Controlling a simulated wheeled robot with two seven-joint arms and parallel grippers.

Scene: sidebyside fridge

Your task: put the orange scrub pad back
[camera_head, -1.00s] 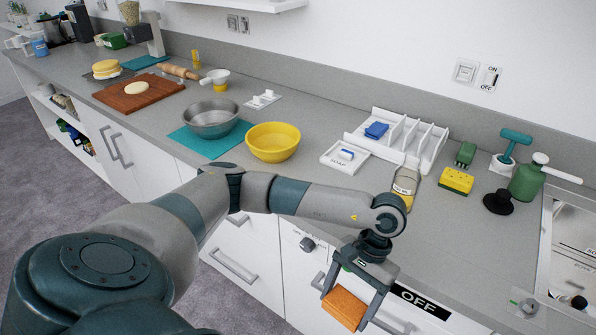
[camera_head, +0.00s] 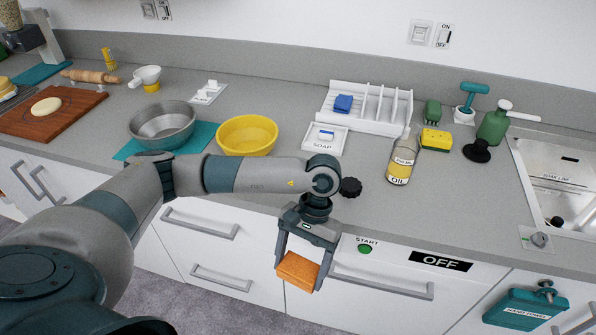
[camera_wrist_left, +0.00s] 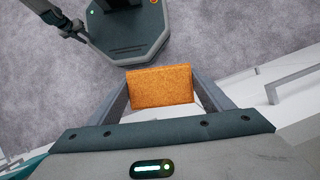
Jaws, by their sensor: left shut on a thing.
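The orange scrub pad (camera_head: 298,271) is between the fingers of my left gripper (camera_head: 301,268), which is shut on it. The pad hangs in front of the drawer fronts, below the counter edge. In the left wrist view the pad (camera_wrist_left: 160,86) sits between both fingers, with the grey floor behind it. A white rack (camera_head: 341,122) with upright dividers stands on the counter against the wall. A blue pad (camera_head: 343,103) lies in its left compartment, and the other slots look empty. My right gripper is not in view.
An oil jar (camera_head: 402,163), a soap dish (camera_head: 325,140), a yellow sponge (camera_head: 436,139) and a green brush (camera_head: 432,111) stand near the rack. A green soap pump (camera_head: 493,124) is beside the sink (camera_head: 560,165). A yellow bowl (camera_head: 247,136) stands to the left.

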